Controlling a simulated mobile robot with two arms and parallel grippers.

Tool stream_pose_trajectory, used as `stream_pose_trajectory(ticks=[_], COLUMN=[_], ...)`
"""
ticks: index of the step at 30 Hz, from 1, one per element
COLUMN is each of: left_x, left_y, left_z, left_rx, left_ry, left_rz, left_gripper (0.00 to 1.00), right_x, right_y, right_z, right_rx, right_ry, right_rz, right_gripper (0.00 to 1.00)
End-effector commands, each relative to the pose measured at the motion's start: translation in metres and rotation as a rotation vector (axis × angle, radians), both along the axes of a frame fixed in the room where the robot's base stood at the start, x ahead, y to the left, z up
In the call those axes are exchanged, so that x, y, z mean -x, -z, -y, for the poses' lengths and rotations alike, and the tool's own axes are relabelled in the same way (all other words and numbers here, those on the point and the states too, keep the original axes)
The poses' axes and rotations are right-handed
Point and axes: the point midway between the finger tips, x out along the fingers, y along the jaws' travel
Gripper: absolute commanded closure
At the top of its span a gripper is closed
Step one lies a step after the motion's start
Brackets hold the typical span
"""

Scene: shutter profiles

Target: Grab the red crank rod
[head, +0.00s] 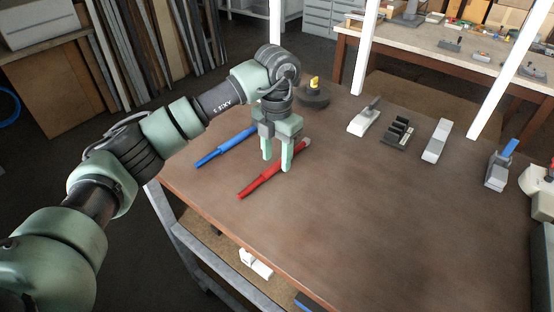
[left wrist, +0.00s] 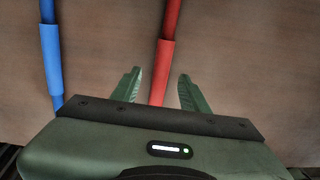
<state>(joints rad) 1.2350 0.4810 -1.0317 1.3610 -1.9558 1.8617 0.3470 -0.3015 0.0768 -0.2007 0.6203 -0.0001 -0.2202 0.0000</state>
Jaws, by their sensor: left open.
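The red crank rod (head: 262,181) lies flat on the brown table, slanting from lower left to upper right. My left gripper (head: 276,163) points down over its upper part, with fingers apart. In the left wrist view the red crank rod (left wrist: 162,70) runs between the two open fingertips of my left gripper (left wrist: 158,85), nearer the left finger. I cannot tell the exact height of the fingers above the table. My right gripper is not in view.
A blue rod (head: 226,147) lies to the left of the red one, and also shows in the left wrist view (left wrist: 52,55). A dark round base with a yellow top (head: 314,93) stands behind the gripper. Several small fixtures stand along the back right. The table's front middle is clear.

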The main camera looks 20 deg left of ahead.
Motion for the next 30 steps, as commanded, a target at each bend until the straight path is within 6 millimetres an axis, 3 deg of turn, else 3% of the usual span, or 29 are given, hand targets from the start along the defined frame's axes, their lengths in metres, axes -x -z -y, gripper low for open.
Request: stream_pose_trajectory(ticks=[10, 11, 15, 16, 30], left_x=[-0.0002, -0.0001, -0.0001, -0.0001, -0.0009], left_y=[0.0131, 0.0130, 0.0129, 0.0129, 0.0054], left_z=[0.0003, 0.0004, 0.0004, 0.0004, 0.0008], left_rx=[0.001, 0.001, 0.001, 0.002, 0.002], left_ry=[0.001, 0.001, 0.001, 0.001, 0.001], left_rz=[0.002, 0.002, 0.001, 0.001, 0.003], left_gripper=[0.55, 0.58, 0.97, 1.00, 1.00], right_x=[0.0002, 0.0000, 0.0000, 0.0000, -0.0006], right_y=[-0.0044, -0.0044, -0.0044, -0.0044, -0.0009], right_z=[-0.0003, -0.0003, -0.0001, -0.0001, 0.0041], right_rx=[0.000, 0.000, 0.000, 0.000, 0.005], right_ry=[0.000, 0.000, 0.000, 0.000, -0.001], right_rz=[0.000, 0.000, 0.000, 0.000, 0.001], right_gripper=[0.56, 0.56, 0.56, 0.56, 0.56])
